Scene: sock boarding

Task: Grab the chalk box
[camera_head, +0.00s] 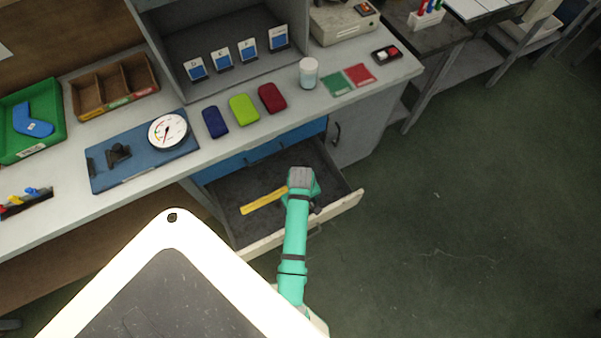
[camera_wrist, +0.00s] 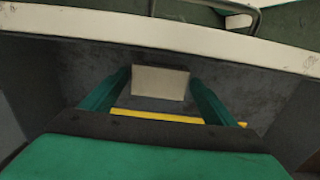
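The chalk box appears to be the plain off-white box (camera_wrist: 160,82) on the dark floor of the open drawer (camera_head: 228,222). In the wrist view it shows between the tips of my two green fingers. My gripper (camera_wrist: 160,78) is open, with one finger at each side of the box. I cannot tell whether either finger touches it. In the head view my green arm reaches down into the drawer and hides the box and the fingertips.
A yellow strip (camera_head: 263,201) lies in the drawer, close to the fingers in the wrist view (camera_wrist: 170,116). The drawer's pale front wall (camera_wrist: 160,32) stands beyond the box. The bench above holds a dial gauge (camera_head: 168,131), three coloured cases (camera_head: 244,109) and a white jar (camera_head: 308,73).

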